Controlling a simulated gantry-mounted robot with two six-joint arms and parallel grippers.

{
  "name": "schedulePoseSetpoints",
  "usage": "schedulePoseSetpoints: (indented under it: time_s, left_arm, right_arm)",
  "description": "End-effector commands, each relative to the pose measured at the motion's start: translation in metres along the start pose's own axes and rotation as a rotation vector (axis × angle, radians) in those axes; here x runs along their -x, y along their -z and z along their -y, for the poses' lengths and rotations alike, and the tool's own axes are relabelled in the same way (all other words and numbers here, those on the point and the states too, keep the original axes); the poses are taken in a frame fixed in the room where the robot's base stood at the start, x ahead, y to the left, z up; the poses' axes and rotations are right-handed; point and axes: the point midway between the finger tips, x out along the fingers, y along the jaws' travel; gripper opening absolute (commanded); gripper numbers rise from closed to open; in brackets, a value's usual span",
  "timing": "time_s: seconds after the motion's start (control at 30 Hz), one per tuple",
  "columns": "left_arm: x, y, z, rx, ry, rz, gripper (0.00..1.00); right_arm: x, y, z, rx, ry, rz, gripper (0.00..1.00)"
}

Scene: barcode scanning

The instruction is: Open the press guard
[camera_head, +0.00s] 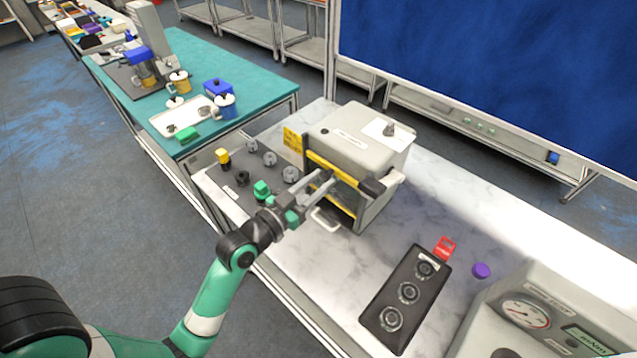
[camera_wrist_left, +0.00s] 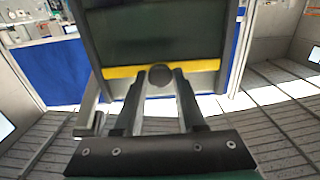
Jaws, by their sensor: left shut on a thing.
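The press (camera_head: 365,135) is a light grey box on the marble-topped bench. Its guard is a dark panel with a yellow strip (camera_head: 335,170) on the front face; in the left wrist view the guard panel (camera_wrist_left: 155,38) fills the upper middle, with the yellow strip along its near edge. My left gripper (camera_head: 328,181) is at the front of the press, its jaws shut on a round dark knob (camera_wrist_left: 160,75) at the yellow strip. The gripper and arm partly hide the press front. I cannot tell how far the guard is raised. My right gripper is not in view.
Left of the press, a grey plate holds several small parts, including a green block (camera_head: 262,189). Right of it stand a black fixture with round sockets (camera_head: 407,292), a red piece (camera_head: 445,248), a purple disc (camera_head: 481,270) and a gauge box (camera_head: 545,310). Bare marble lies between.

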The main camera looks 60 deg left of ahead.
Motion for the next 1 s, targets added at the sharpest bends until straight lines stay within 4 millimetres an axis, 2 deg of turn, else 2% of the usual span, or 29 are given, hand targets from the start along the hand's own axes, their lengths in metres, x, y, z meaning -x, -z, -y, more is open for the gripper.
schedulePoseSetpoints:
  time_s: [0.03,0.1,0.2,0.47,0.5,0.63,0.67,1.0]
  left_arm:
    - [0.0,0.027,0.0,-0.001,0.001,-0.01,0.0]
    - [0.0,0.036,0.0,0.0,0.001,-0.009,0.0]
    - [0.0,0.041,0.0,0.0,0.0,-0.009,0.0]
    - [0.0,0.037,0.0,0.001,0.0,-0.007,0.0]
    - [0.0,0.037,0.0,0.001,0.0,-0.007,0.41]
    - [0.0,0.036,0.0,0.001,0.0,-0.005,0.65]
    - [0.0,0.036,0.0,0.001,0.0,-0.005,0.68]
    - [0.004,0.035,0.0,0.001,0.001,-0.003,0.68]
  right_arm:
    - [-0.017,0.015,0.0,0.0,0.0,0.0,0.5]
    - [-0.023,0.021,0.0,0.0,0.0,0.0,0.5]
    - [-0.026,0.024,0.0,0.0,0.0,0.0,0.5]
    - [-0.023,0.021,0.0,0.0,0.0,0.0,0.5]
    - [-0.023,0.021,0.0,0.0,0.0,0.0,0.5]
    - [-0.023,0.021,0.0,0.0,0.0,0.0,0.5]
    - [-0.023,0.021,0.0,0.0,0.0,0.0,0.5]
    - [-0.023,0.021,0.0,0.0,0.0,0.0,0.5]
